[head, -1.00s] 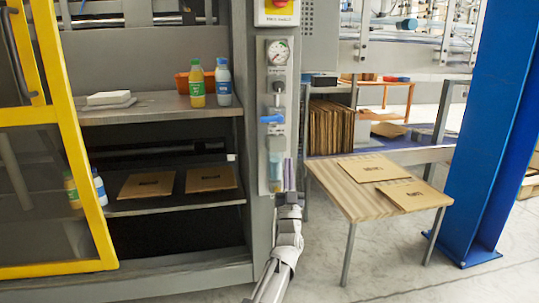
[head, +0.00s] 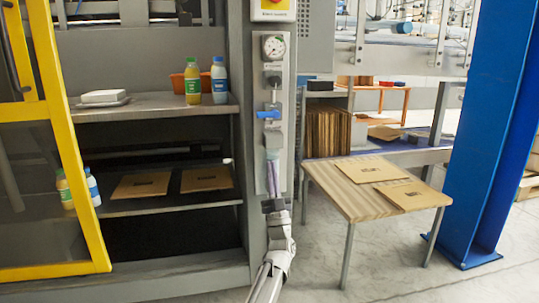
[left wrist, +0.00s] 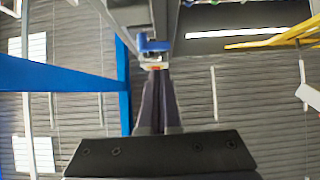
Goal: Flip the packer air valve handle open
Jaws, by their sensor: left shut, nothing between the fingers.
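The air valve's blue handle (head: 268,115) sits on a narrow grey panel, below a round pressure gauge (head: 273,47). It points sideways, across the vertical line of fittings. In the left wrist view the blue handle (left wrist: 152,45) shows just beyond my fingertips. My left gripper (head: 271,153) is shut and empty, pointing up in front of the lower panel, with its tips below the handle. The fingers hide part of the fittings there. They look apart from the handle, but the exact gap is hard to tell. My right gripper is not in view.
A red and yellow switch (head: 272,6) is above the panel. Left are shelves with bottles (head: 219,80) and flat cartons (head: 206,179), beside a yellow-framed door (head: 65,150). Right are a small wooden table (head: 350,196) and a blue column (head: 492,130).

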